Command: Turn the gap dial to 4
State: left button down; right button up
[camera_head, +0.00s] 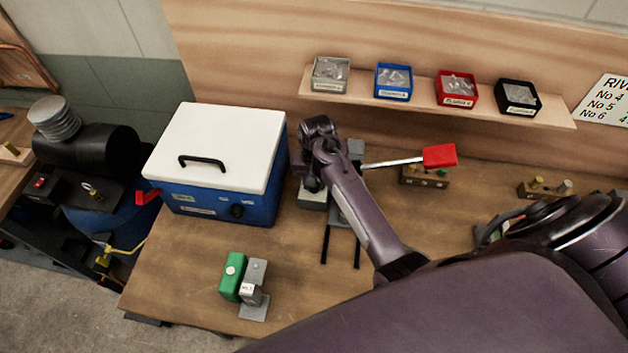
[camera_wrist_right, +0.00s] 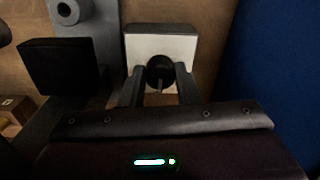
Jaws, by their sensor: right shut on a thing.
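The gap dial (camera_wrist_right: 160,74) is a round black knob with a pale pointer mark, on the light face of a block (camera_wrist_right: 160,43) in the right wrist view. The fingers of my right gripper (camera_wrist_right: 160,70) stand on both sides of the dial and are shut on it. No scale numbers can be read. In the head view the block (camera_head: 311,197) belongs to a grey bench machine with a red-handled lever (camera_head: 439,156). My right arm reaches over that machine and hides the dial. My left gripper is not in view.
A blue cooler-like box with a white lid (camera_head: 225,135) stands just left of the machine. A shelf (camera_head: 425,96) with several small bins runs behind. Two wooden peg blocks sit at the right.

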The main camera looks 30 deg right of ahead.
jog(key=shift+m, duration=0.4)
jog(key=m, duration=1)
jog(key=shift+w+m, duration=0.1)
jog(key=shift+m, duration=0.3)
dwell(0.4)
jog(key=o, duration=1)
jog(key=shift+d, duration=0.1)
jog(key=shift+c, duration=0.2)
